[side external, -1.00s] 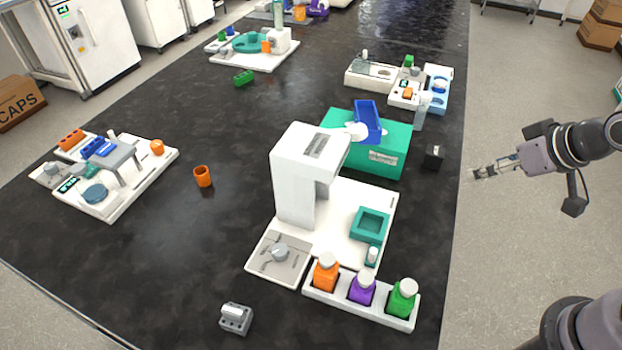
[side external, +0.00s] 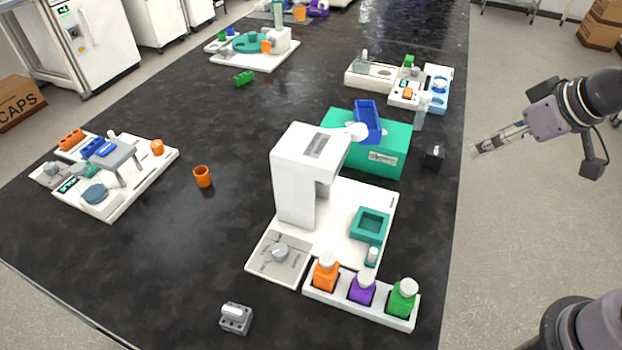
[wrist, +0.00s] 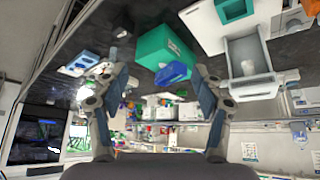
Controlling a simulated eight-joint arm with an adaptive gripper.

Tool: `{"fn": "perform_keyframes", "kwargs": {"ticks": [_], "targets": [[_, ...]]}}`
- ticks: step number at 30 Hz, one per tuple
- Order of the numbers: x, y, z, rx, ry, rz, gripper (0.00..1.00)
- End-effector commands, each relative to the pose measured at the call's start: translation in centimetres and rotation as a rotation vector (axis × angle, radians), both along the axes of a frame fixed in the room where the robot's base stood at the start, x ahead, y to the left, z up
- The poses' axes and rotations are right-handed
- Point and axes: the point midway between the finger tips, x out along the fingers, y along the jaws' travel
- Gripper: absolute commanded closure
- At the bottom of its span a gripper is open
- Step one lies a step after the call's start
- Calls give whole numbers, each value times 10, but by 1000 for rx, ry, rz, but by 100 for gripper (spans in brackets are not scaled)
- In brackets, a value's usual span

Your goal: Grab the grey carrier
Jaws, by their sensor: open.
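A small grey carrier (side external: 236,319) with holes in its block and a pale rounded top sits on the dark bench near the front edge of the side view. I take this to be the grey carrier; I cannot make it out in the wrist view. My gripper (side external: 475,153) is off the right side of the bench, far from the carrier. In the wrist view my gripper (wrist: 152,85) has its two fingers spread wide with nothing between them.
A white dispenser (side external: 295,180) stands mid-bench, with a white rack (side external: 330,297) of orange, purple and green bottles before it. An orange cup (side external: 203,177) stands left. Bare bench surrounds the carrier.

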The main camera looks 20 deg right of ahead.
Motion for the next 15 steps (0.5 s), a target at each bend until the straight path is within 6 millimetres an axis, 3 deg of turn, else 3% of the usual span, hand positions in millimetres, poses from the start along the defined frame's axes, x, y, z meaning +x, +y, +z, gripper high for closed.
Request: {"fn": "perform_keyframes", "kwargs": {"ticks": [8,15], "targets": [[26,47,23,-66,69,285,32],[56,121,42,-143,138,689,32]]}}
